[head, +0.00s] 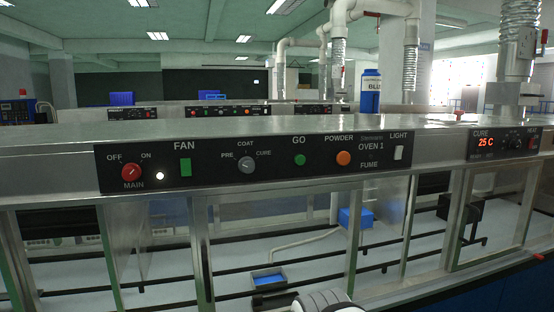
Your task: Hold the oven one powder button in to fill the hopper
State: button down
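The orange POWDER button (343,158) is on the black control panel (215,172) marked OVEN 1, along the oven's front top rail. It sits between the green GO button (300,159) and the LIGHT switch (398,153). Nothing touches it. I cannot tell from this view whether it is pressed in. No part is clearly labelled as the hopper; a blue box (355,218) shows behind the glass below the panel. A white rounded part of my arm shows at the bottom edge, but no gripper fingers are visible.
The red MAIN knob (132,172), a lit white lamp (160,176), the green FAN switch (185,167) and the COAT knob (247,165) share the panel. A small blue-lined tray (268,279) lies low inside. Metal frame posts stand below the panel.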

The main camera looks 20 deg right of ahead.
aim_at(344, 158)
jog(key=z, duration=2.45)
jog(key=k, duration=1.3)
jog(key=u, duration=0.7)
jog(key=i, duration=1)
jog(key=u, duration=0.05)
